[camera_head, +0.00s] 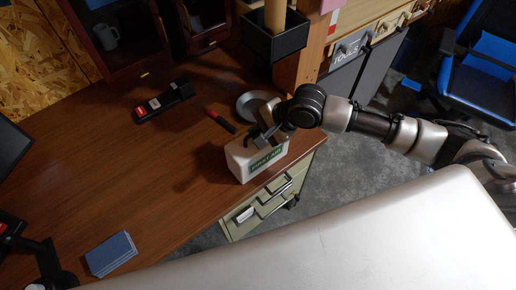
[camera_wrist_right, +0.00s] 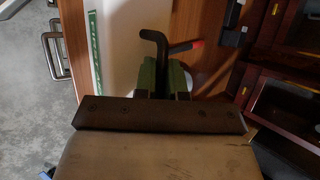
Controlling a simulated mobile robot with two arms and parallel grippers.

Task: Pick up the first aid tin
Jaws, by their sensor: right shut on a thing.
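The first aid tin (camera_head: 245,164) is a white box with a green label on its side, by the front right edge of the brown bench. Its white top also shows in the wrist view (camera_wrist_right: 125,50). My right gripper (camera_head: 264,139) is above it, shut on its dark handle (camera_wrist_right: 153,48). In the wrist view the bent handle rises between the gripper's two green-padded fingers (camera_wrist_right: 165,80). The tin's underside is hidden, so I cannot tell whether it touches the bench. My left gripper is not in view.
A grey round dish (camera_head: 251,104) and a red-and-black tool (camera_head: 221,121) lie just behind the tin. A black device (camera_head: 163,102) lies further back. Blue cards (camera_head: 111,254) lie at the front left. A wooden post (camera_head: 291,75) stands behind my right arm.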

